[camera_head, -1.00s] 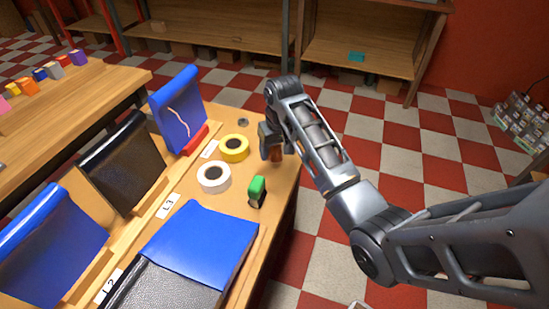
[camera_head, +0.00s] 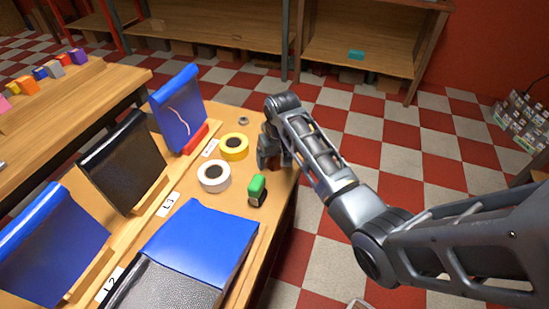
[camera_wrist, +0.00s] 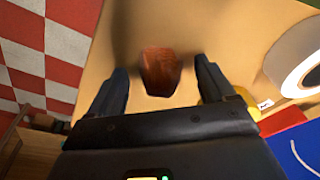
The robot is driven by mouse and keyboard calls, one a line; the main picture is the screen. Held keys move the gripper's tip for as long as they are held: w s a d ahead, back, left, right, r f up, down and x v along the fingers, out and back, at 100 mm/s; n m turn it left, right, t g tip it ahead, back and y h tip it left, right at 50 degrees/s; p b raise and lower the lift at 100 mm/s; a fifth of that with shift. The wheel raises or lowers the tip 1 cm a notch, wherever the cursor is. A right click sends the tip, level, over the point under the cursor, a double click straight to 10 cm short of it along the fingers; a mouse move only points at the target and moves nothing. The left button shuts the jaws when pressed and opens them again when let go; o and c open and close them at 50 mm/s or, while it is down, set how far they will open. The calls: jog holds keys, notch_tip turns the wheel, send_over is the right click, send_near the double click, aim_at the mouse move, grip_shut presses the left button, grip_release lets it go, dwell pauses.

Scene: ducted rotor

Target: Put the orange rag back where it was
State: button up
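Blue and black bins line the table (camera_head: 228,118). The checkered floor lies off its right edge.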

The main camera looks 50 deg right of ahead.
aim_at(278, 163)
jog(key=shift+o, duration=0.4)
jog(key=shift+r, duration=0.1)
jog(key=shift+r, duration=0.3)
notch_tip(278, 163, up, 11)
jog(key=s, duration=0.1)
jog(key=shift+s+a+r, duration=0.2)
jog(key=shift+s+a, duration=0.1)
jog(key=shift+s, duration=0.1)
